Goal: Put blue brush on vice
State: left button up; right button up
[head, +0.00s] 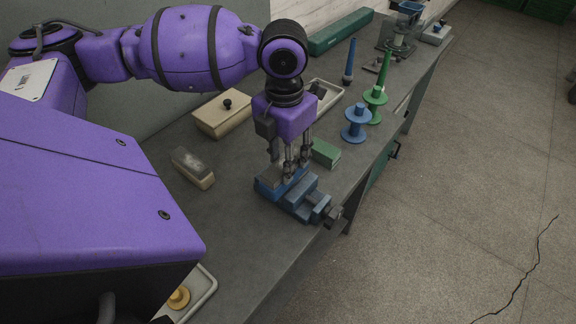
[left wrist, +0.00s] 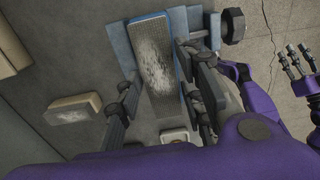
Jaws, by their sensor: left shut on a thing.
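The blue vice (head: 305,200) sits at the front edge of the bench, its screw and handle towards the aisle. In the left wrist view the vice (left wrist: 118,42) lies under and beside the brush. My left gripper (head: 288,172) points down over the vice. It is shut on the blue brush (left wrist: 165,60), whose worn grey face and blue edge show between the fingers. The brush is over the vice's top; I cannot tell whether it touches. My right gripper (left wrist: 297,62) shows only in the left wrist view, empty, off to the right, its fingers apart.
A cream brush (head: 193,167), a cream box with a black knob (head: 222,113) and a green block (head: 325,153) stand near the vice. Blue (head: 356,122) and green (head: 375,100) spools stand farther along.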

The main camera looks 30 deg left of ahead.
pick_arm(q)
jog(key=shift+w+a+f, duration=0.35)
jog(key=shift+w+f, duration=0.3)
jog(key=shift+f, duration=0.15)
jog(key=shift+w+a+f, duration=0.1)
jog(key=shift+w+f, duration=0.1)
jog(key=shift+f, duration=1.55)
jog(key=shift+f, duration=0.2)
jog(key=o, duration=1.4)
jog(key=shift+c, duration=0.2)
notch_tip(320, 180, up, 12)
jog(key=shift+s+r, duration=0.1)
jog(key=shift+r, duration=0.15)
